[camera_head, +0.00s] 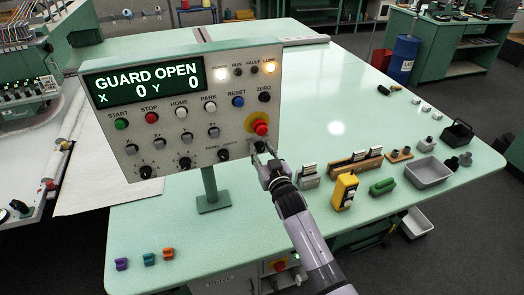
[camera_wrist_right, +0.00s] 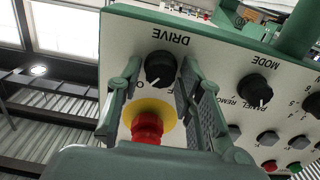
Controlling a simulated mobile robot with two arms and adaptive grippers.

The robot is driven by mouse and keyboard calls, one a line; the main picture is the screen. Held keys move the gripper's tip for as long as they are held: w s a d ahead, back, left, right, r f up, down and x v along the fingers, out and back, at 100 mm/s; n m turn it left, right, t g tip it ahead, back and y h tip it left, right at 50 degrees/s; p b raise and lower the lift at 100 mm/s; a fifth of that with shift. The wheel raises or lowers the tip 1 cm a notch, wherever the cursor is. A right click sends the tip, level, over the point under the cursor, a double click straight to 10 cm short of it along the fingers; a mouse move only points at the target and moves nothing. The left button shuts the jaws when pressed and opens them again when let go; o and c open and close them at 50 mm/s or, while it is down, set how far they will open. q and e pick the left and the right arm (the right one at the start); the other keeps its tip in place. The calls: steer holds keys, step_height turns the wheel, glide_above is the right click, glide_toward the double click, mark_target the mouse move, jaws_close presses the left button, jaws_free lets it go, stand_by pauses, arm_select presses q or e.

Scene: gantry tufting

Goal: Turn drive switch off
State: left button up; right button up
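The drive switch (camera_wrist_right: 160,68) is a round black knob under the upside-down DRIVE label in the right wrist view. A white mark shows on its lower left edge, near a partly hidden label starting with "O". My right gripper (camera_wrist_right: 162,76) is open, with one finger on each side of the knob; I cannot tell whether either touches it. In the head view my right gripper (camera_head: 262,157) is at the lower right corner of the control panel (camera_head: 215,155) and hides most of the knob. My left gripper is not in view.
A red emergency stop button (camera_head: 261,128) on a yellow ring sits close to the drive switch. The mode knob (camera_wrist_right: 254,91) is beside it. The panel stands on a green table (camera_head: 330,110). A yellow pendant (camera_head: 345,190) and small trays stand to the right.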

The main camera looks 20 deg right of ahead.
jaws_close()
steer(key=shift+n, duration=0.4)
steer(key=n, duration=0.2)
steer(key=shift+n, duration=0.4)
steer(key=n+b, duration=0.1)
steer(key=n, duration=0.2)
steer(key=shift+a+n, duration=0.1)
steer(key=shift+n, duration=0.3)
steer(key=n+b, duration=0.1)
steer(key=n, duration=0.5)
steer(key=shift+f, duration=0.15)
steer(key=shift+n, duration=0.4)
steer(key=shift+o, duration=2.1)
jaws_free()
